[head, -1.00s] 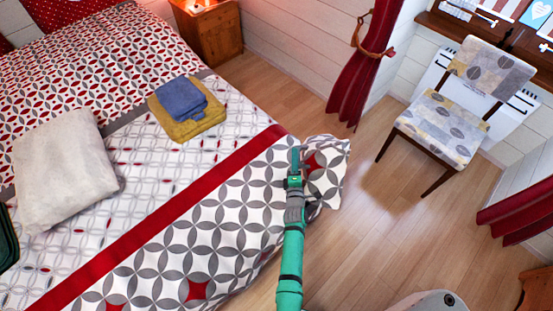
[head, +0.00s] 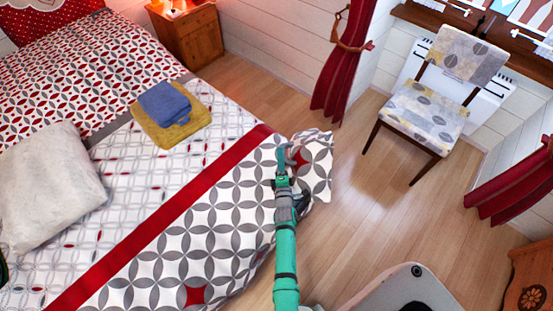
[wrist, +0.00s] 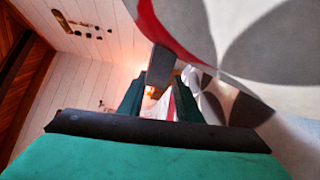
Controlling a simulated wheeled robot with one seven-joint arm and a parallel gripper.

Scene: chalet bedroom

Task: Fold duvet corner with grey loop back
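The duvet (head: 235,215) covers the foot of the bed, white with grey interlocking circles and a red stripe. Its corner (head: 316,165) is bunched and raised at the bed's right edge, showing a red patch. My gripper (head: 285,152) is at this corner, its arm reaching up from the bottom of the head view. In the wrist view, the grey loop (wrist: 160,66) sits between the tips of my gripper's two dark green fingers (wrist: 160,90), which appear to pinch it. Patterned duvet cloth rises beside the fingers at upper right. The loop is hard to make out in the head view.
A blue towel (head: 165,102) on a yellow towel (head: 172,132) lies on the bed, with a white pillow (head: 48,187) to the left. A patterned chair (head: 425,115) and red curtain (head: 343,65) stand across open floor (head: 365,220). A wooden nightstand (head: 187,38) is at the back.

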